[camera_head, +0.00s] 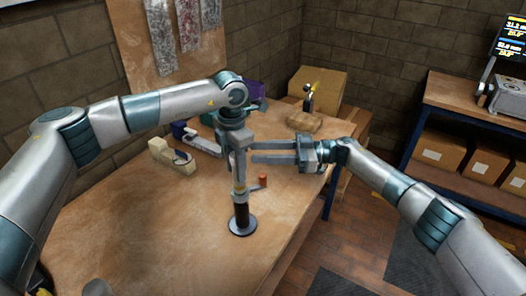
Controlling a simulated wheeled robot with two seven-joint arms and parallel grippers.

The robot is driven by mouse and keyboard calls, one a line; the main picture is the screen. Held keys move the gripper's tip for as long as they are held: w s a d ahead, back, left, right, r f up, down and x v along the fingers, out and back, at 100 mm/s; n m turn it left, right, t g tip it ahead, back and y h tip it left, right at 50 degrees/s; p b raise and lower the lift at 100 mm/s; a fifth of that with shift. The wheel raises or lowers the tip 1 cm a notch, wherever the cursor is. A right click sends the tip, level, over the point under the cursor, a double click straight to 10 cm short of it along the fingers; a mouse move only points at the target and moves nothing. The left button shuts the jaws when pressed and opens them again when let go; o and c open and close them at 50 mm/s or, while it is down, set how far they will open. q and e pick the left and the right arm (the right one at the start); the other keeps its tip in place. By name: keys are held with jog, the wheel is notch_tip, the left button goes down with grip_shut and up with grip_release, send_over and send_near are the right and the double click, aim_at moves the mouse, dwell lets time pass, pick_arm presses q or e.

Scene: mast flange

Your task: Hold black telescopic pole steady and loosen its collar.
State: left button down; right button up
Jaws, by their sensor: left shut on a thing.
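The black telescopic pole (241,214) stands upright on a round dark base (243,229) on the wooden workbench. My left gripper (239,178) points down from above and is shut on the upper part of the pole, hiding much of it. A light band with a small grey piece sticking out to the right shows just under the fingers; I cannot tell if this is the collar. My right gripper (253,153) comes in from the right, with its two fingers apart and level. Its tips end just right of my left gripper, with nothing seen between them.
A small orange-red cylinder (263,180) stands right of the pole. A beige tool (171,156) lies to the left, and a wooden block (304,120) and a cardboard box (327,88) are behind.

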jog(key=shift+r, duration=0.1)
jog(key=shift+c, duration=0.7)
grip_shut()
jog(key=shift+s+d+f+t, duration=0.25)
jog(key=shift+f+t, duration=0.05)
jog(key=shift+f, duration=0.35)
jog(key=s+d+f+m+t+h, duration=0.4)
jog(key=s+d+f+m+t, duration=0.5)
jog(key=d, duration=0.5)
jog(key=s+t, duration=0.2)
jog(key=t, duration=0.1)
jog(key=shift+s+f+t, duration=0.15)
jog(key=shift+f+t, duration=0.15)
jog(key=shift+f, duration=0.05)
